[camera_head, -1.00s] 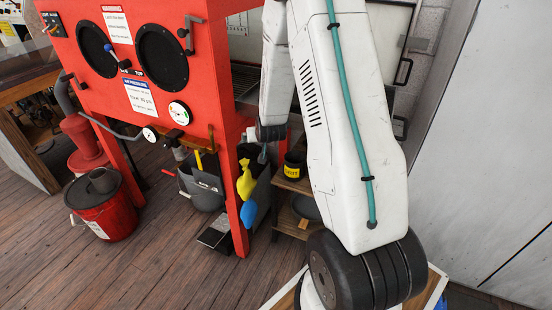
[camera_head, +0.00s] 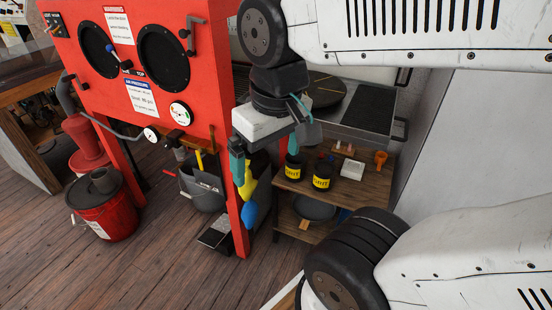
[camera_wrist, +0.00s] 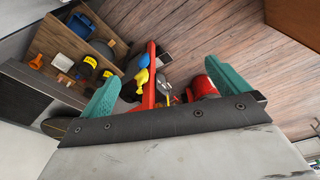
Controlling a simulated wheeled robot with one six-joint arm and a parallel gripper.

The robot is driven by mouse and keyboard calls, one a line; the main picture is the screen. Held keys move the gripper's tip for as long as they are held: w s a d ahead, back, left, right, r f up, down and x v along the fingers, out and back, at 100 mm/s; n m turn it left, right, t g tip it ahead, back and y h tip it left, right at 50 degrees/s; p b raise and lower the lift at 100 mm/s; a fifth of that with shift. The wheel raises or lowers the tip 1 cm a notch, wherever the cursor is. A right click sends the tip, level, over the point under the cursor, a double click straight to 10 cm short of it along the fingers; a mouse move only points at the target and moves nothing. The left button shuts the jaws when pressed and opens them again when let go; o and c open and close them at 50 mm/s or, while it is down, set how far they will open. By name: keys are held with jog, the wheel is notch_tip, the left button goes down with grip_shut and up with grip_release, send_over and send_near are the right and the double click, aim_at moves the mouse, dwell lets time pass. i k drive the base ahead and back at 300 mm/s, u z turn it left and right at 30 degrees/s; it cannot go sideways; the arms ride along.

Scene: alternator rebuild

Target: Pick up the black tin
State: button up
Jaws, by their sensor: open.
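Two black tins with yellow labels stand upright side by side on a small wooden shelf unit (camera_head: 350,192): a left tin (camera_head: 294,169) and a right tin (camera_head: 322,176). I cannot tell which one the task names. In the wrist view, two dark tins (camera_wrist: 88,65) show at the left, outside the jaws. My gripper (camera_head: 266,155) has teal fingers, spread apart with nothing between them. In the head view it hangs left of the tins, with one finger just above the left tin. In the wrist view my gripper (camera_wrist: 163,72) points towards the cabinet leg and floor.
A white tray (camera_head: 352,169) and an orange item (camera_head: 380,158) sit on the same shelf. A dark pan (camera_head: 314,207) lies on the lower shelf. The red blast cabinet's leg (camera_head: 228,190), with yellow and blue items, stands to the left. A red bucket (camera_head: 104,210) is farther left.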

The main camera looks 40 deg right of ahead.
aim_at(323, 172)
jog(key=z, duration=0.95)
jog(key=k, duration=0.4)
jog(key=z, duration=0.3)
jog(key=i, duration=0.5)
jog(key=u, duration=1.5)
jog(key=k, duration=0.45)
jog(key=z, duration=0.25)
